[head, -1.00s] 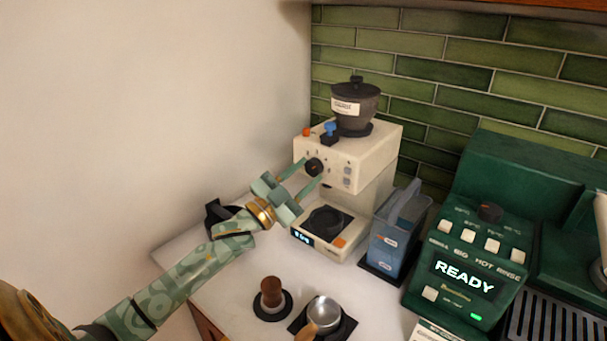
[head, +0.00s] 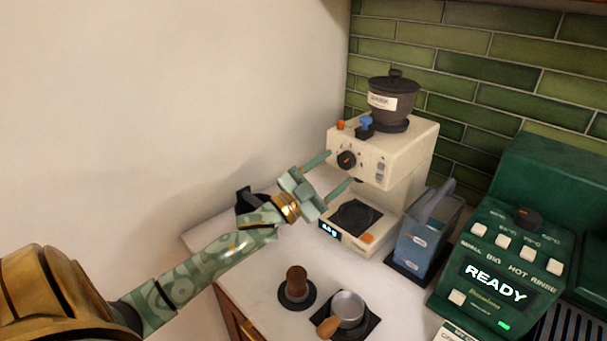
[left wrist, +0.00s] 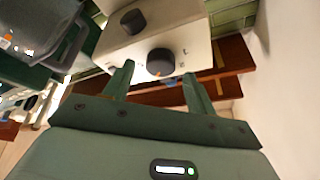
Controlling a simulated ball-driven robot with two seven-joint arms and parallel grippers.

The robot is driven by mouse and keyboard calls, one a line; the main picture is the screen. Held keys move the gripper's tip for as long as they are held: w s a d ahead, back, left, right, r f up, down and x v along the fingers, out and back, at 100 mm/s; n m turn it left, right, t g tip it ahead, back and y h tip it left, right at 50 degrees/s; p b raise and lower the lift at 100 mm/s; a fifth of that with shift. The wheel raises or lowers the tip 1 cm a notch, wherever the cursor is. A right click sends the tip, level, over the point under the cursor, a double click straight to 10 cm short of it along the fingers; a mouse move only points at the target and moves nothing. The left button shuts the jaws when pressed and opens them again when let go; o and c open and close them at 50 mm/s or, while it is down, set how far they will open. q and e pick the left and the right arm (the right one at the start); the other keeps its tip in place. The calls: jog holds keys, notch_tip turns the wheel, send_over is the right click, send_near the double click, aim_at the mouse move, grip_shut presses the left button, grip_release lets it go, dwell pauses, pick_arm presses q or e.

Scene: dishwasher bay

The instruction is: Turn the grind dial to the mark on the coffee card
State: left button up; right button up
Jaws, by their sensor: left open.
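The grind dial (head: 346,160) is a black round knob with a small orange mark on the front of the cream grinder (head: 400,150). It also shows in the left wrist view (left wrist: 160,62). My left gripper (head: 340,168) is open just in front of the dial. Its two fingers (left wrist: 158,86) are spread to either side of the dial, with gaps, and hold nothing. A white card (head: 460,332) with print is cut off at the bottom edge; its text is too small to read. My right gripper is not in view.
A dark hopper (head: 392,100) with a white label tops the grinder. A scale (head: 330,234) sits at the grinder's base. A blue-grey container (head: 418,245) and the green READY machine (head: 500,270) stand right. A tamper (head: 296,285) and a metal cup (head: 348,307) stand in front.

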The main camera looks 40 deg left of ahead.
pick_arm(q)
jog(key=v, duration=1.5)
jog(key=shift+s+r, duration=0.1)
